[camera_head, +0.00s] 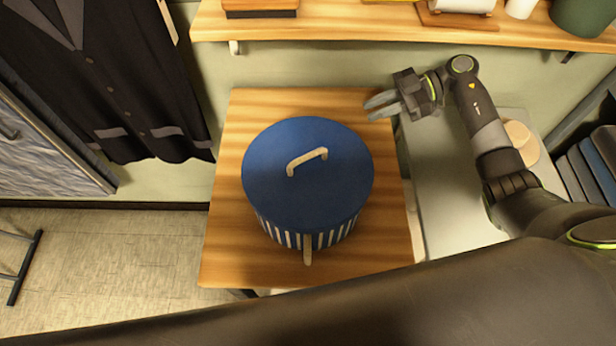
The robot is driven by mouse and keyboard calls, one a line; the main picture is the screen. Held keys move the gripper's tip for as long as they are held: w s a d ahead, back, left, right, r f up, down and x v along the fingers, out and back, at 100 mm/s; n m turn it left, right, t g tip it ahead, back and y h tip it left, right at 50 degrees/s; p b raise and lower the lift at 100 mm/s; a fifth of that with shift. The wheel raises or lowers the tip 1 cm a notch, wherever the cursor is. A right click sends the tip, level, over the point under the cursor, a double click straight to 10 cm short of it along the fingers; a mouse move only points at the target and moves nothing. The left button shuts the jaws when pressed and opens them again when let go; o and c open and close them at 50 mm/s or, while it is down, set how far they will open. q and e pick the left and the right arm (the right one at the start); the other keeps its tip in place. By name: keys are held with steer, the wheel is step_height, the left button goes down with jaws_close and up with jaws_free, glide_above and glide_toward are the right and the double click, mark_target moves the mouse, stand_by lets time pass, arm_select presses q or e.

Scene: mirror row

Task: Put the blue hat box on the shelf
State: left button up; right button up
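The blue hat box (290,190) stands upright on a wooden table (240,255). It has a blue lid with a pale arched handle on top, striped blue and white sides, and a tan tab at the front. The shelf (350,28) is a wooden board on the wall behind and above the table. My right gripper (369,110) is at the table's back right corner, to the right of and behind the box and apart from it. Its two grey fingers look slightly parted, with nothing between them. My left gripper is out of view.
A brown box (261,8), a white roll (462,5) and a dark green pot (585,15) sit on the shelf, with bare board between. A dark coat (110,80) hangs at left. A pale counter (450,215) is right of the table. My dark arm link crosses the bottom.

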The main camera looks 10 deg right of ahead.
mark_target(314, 122)
steer(key=a+p, duration=0.1)
steer(key=a, duration=0.3)
steer(key=a+f+p, duration=0.1)
steer(key=a, duration=0.4)
steer(key=a+p, duration=0.1)
steer(key=a, duration=0.4)
steer(key=shift+f+p, duration=0.15)
steer(key=shift+p, duration=0.2)
steer(key=shift+a+f, duration=0.25)
steer(key=shift+a, duration=0.05)
jaws_close()
